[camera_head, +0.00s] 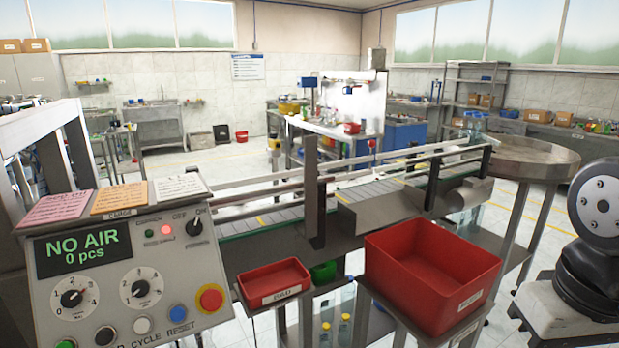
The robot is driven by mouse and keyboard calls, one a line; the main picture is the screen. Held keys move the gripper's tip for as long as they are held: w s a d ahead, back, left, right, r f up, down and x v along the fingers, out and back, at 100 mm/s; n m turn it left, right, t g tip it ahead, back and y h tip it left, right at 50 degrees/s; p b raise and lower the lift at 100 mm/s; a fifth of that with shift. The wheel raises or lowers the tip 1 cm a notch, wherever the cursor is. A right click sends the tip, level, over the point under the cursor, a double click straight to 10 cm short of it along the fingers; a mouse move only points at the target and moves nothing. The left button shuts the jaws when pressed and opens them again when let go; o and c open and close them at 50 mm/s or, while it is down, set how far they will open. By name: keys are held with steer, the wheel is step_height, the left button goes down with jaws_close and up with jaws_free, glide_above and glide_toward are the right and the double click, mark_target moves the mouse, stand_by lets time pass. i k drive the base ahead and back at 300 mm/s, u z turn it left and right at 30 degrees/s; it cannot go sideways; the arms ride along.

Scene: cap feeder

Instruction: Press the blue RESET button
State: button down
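The blue RESET button (177,313) is a small round button low on the grey control panel (120,262) at the lower left. The word RESET is printed just below it. It sits between a white button (142,325) on its left and a red mushroom button on a yellow ring (210,298) on its right. The panel's green-on-black display (83,247) reads NO AIR, 0 pcs. A red lamp (166,230) on the panel is lit. My gripper is not in this view; only a black and grey arm part, seemingly mine, shows at the right edge.
A black button (105,335), a green button (65,344), two dials and a black OFF/ON knob (195,223) share the panel. Coloured notes lie along its top. A small red bin (274,291), a large red bin (433,297) and a conveyor (371,191) stand to its right.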

mark_target(177, 315)
steer(key=u, duration=1.45)
